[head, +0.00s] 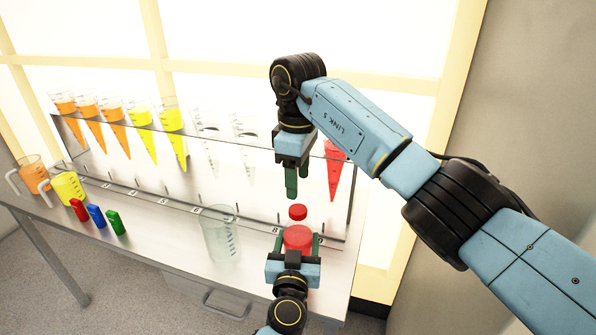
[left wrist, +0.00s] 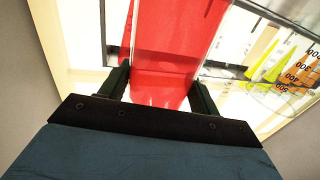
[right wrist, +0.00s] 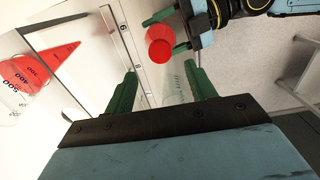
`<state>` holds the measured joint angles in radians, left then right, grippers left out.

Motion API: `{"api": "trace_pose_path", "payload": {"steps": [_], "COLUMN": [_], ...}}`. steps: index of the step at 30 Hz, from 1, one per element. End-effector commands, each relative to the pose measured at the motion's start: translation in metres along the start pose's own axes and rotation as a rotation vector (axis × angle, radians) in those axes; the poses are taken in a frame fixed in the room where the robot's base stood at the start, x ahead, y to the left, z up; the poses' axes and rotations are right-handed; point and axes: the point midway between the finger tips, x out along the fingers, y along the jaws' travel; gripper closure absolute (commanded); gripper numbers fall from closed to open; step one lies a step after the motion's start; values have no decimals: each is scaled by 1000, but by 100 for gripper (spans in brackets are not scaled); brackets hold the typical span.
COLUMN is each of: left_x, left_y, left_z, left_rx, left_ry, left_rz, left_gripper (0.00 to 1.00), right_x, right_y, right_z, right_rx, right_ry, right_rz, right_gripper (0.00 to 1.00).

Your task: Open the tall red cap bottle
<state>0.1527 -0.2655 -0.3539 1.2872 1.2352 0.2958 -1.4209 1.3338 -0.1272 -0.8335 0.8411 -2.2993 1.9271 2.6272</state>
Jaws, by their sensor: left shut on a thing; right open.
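A bottle with a red body (head: 298,238) stands upright in front of the shelf's lower right part, with a red cap (head: 297,212) at its top. A pale gap shows between cap and body; I cannot tell if the cap is seated. My left gripper (head: 293,246) is shut on the body, which fills the left wrist view (left wrist: 170,45). My right gripper (head: 291,192) is open, pointing down just above the cap, apart from it. In the right wrist view the red bottle (right wrist: 160,52) shows beyond the open fingers (right wrist: 161,74).
A clear rack (head: 225,195) holds several cones of orange, yellow and red juice (head: 334,170), plus clear ones. An empty clear beaker (head: 221,235) stands left of the bottle. Red, blue and green pieces (head: 97,217) and juice jugs (head: 68,187) are farther left.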

Motion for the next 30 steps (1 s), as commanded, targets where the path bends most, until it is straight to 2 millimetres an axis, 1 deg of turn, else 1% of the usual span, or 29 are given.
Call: {"api": "trace_pose_path", "payload": {"steps": [6,12,15,18,25,26,30], "left_x": [0,0,0,0,0,0,0], "left_y": [0,0,0,0,0,0,0], "left_z": [0,0,0,0,0,0,0], "left_rx": [-1,-1,-1,-1,-1,-1,-1], "left_ry": [-1,-1,-1,-1,-1,-1,-1], "left_rz": [0,0,0,0,0,0,0], "left_gripper": [100,100,100,100,100,100,100], "right_x": [34,61,69,72,73,73,73], "right_y": [-1,0,0,0,0,0,0], "right_z": [0,0,0,0,0,0,0], "right_rx": [0,-2,-2,-2,-3,-3,-3], "right_ry": [-1,1,0,1,1,1,1], "right_rz": [-4,-2,-1,0,0,0,0], "right_gripper": [44,44,44,44,44,46,64]}}
